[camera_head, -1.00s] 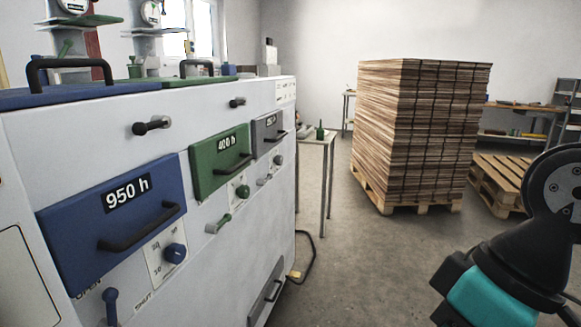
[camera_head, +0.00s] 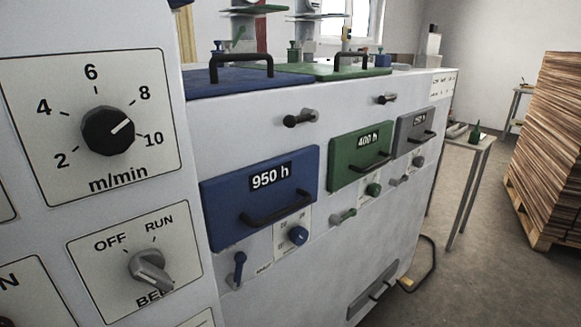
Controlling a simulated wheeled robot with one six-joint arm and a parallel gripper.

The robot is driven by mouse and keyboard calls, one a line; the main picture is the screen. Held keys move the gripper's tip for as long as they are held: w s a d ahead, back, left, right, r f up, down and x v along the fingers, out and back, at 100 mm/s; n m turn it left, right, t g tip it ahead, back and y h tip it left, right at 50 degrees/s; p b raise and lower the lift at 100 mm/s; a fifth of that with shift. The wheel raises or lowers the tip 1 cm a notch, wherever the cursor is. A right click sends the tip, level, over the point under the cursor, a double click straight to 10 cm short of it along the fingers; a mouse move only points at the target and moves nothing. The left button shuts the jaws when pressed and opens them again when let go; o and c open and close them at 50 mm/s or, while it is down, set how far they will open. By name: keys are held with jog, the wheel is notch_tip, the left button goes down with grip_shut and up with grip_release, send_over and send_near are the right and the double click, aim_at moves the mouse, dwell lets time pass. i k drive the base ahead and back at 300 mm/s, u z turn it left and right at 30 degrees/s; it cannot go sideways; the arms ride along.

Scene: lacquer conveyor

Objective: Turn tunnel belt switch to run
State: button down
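The belt switch (camera_head: 150,270) is a grey rotary knob on a pale plate at the lower left of the head view. OFF is printed at the plate's upper left and RUN at its upper right. The knob's bar slants from upper left to lower right, its upper end nearer OFF than RUN. The lettering below starts with "BE"; the knob hides the rest. My gripper is not in view.
Above the switch is a black m/min dial (camera_head: 108,131). To its right, the white machine carries blue (camera_head: 225,215), green (camera_head: 345,150) and grey handled panels with small levers and knobs. A side table (camera_head: 470,143) and a board stack (camera_head: 550,150) stand at right.

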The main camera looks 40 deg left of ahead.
aim_at(147, 266)
jog(key=z, duration=0.7)
jog(key=i, duration=1.3)
jog(key=u, duration=2.95)
